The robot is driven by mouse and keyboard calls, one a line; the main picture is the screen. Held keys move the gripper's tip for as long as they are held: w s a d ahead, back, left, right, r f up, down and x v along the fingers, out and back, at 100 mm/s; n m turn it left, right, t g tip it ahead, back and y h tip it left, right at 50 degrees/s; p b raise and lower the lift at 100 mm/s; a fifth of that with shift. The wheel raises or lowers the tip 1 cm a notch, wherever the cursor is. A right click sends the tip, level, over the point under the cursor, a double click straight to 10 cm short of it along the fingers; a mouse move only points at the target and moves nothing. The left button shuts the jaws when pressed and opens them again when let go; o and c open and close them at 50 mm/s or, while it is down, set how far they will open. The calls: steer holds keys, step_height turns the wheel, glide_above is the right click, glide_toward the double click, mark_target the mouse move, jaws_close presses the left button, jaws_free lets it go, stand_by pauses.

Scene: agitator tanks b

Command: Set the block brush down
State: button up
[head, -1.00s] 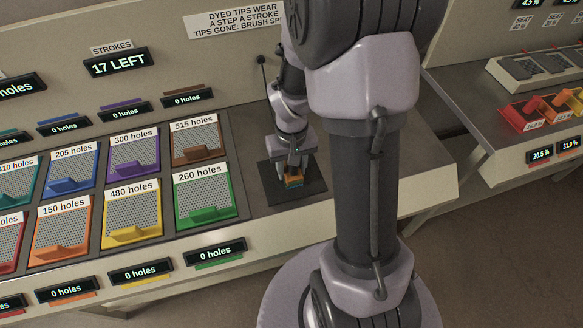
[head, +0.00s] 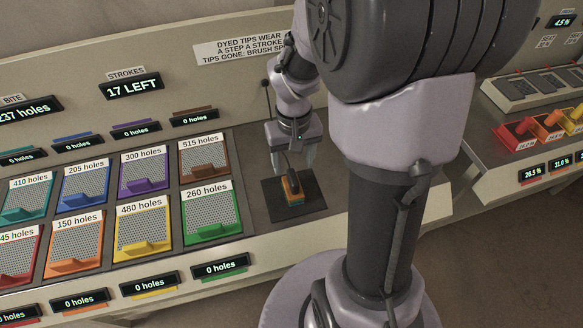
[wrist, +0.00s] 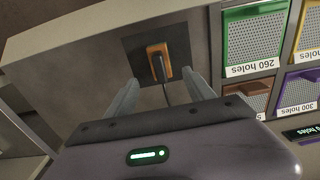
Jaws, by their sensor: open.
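The block brush (head: 295,196) has an orange-brown block with a dark handle on top and a greenish lower edge. It sits on a dark square mat (head: 317,192) on the bench, right of the coloured panels. It also shows in the wrist view (wrist: 153,49), on the same mat (wrist: 183,37). My gripper (head: 292,165) is open and empty, above and just behind the brush, apart from it. In the wrist view its two fingers (wrist: 158,84) stand wide apart, with the brush beyond their tips.
Panels with hole counts fill the bench to the left, including the green 260 panel (head: 210,215) and the brown 515 panel (head: 206,160). A display (head: 132,87) reads 17 left. A cord runs to the brush from the back wall. A second bench (head: 520,125) holds coloured scoop-like pieces at right.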

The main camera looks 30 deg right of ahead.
steer(key=s+a+r+t+y, duration=0.1)
steer(key=s+a+r+t, duration=0.2)
steer(key=s+a+r, duration=0.2)
steer(key=s+a+r+m+t+y, duration=0.1)
steer(key=s+a+r+t, duration=0.1)
steer(key=s+a+r, duration=0.4)
steer(key=a+r, duration=0.3)
steer(key=r, duration=0.2)
steer(key=shift+a+r+t, duration=0.15)
steer(key=shift+a+t, duration=0.25)
step_height(320, 180, down, 3)
steer(key=b, duration=0.3)
